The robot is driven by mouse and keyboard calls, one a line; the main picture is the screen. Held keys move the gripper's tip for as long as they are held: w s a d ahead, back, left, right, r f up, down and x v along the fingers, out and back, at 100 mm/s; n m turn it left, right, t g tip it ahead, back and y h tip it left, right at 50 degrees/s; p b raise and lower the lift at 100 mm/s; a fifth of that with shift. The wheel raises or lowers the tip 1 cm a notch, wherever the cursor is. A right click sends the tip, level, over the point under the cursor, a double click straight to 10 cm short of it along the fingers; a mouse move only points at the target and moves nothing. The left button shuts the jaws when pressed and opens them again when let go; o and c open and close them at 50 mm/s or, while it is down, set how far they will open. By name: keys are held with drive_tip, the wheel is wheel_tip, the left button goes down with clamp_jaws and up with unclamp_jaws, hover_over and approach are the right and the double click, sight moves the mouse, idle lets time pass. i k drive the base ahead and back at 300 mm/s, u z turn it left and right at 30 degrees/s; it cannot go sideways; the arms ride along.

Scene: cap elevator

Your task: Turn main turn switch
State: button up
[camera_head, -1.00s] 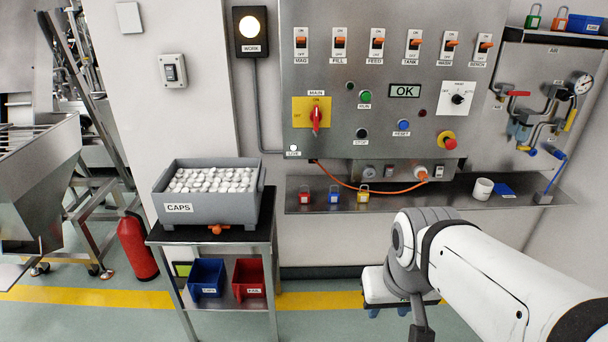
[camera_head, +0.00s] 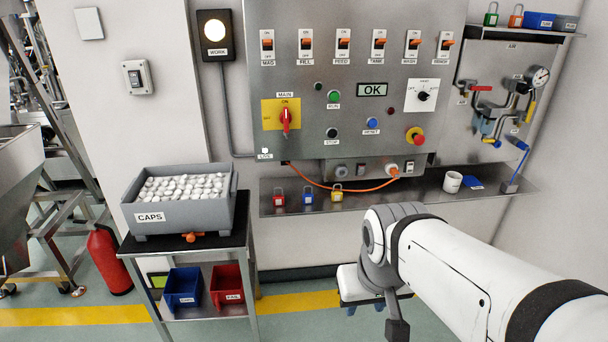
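The main turn switch (camera_head: 286,119) is a red handle on a yellow plate (camera_head: 268,106), on the left of the steel control panel. The handle stands upright, with ON marked above it and a second label to its left. My white and grey arm (camera_head: 440,250) reaches in from the lower right, below and right of the switch and well apart from it. A white block with blue parts (camera_head: 352,285) shows below my arm's grey joint; I cannot tell whether it is my gripper. No finger opening can be made out, and nothing of mine touches the switch.
A steel shelf (camera_head: 420,197) juts out below the panel, holding padlocks and a white cup (camera_head: 452,182). An orange cable (camera_head: 345,186) hangs above it. A cart with a grey caps bin (camera_head: 185,214) stands at left. The space before the switch is clear.

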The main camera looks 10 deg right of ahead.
sight(286, 117)
drive_tip(key=u, duration=0.05)
drive_tip(key=k, duration=0.5)
drive_tip(key=z, duration=0.6)
drive_tip(key=i, duration=1.65)
drive_tip(key=u, duration=0.6)
